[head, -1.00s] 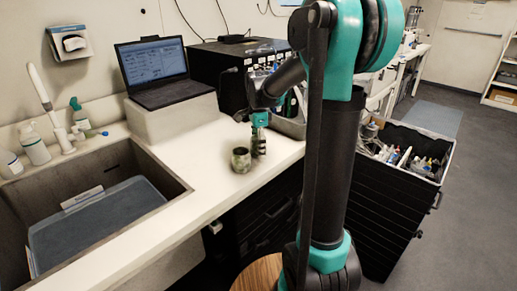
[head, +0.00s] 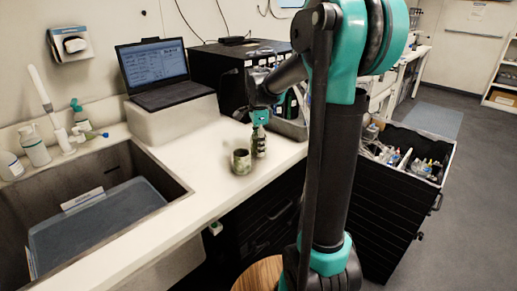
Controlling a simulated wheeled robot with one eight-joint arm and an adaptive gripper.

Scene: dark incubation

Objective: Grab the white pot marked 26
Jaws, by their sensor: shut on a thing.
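My gripper (head: 259,148) is at the counter's right part, pointing down, just right of a mottled green-grey pot. It is shut on a small, narrow, greenish-and-pale thing, mostly covered by the fingers. I cannot tell what it is or whether it carries a mark. The mottled pot (head: 241,162) stands upright on the counter, and no number can be read on it. I cannot make out a white pot marked 26 in this view.
The white counter (head: 205,185) is clear left of the mottled pot. A sink (head: 150,170) with a grey tub (head: 95,228) is at left. A laptop (head: 155,68) stands behind on a block. A black drawer cabinet (head: 385,205) with an open top of bottles is at right.

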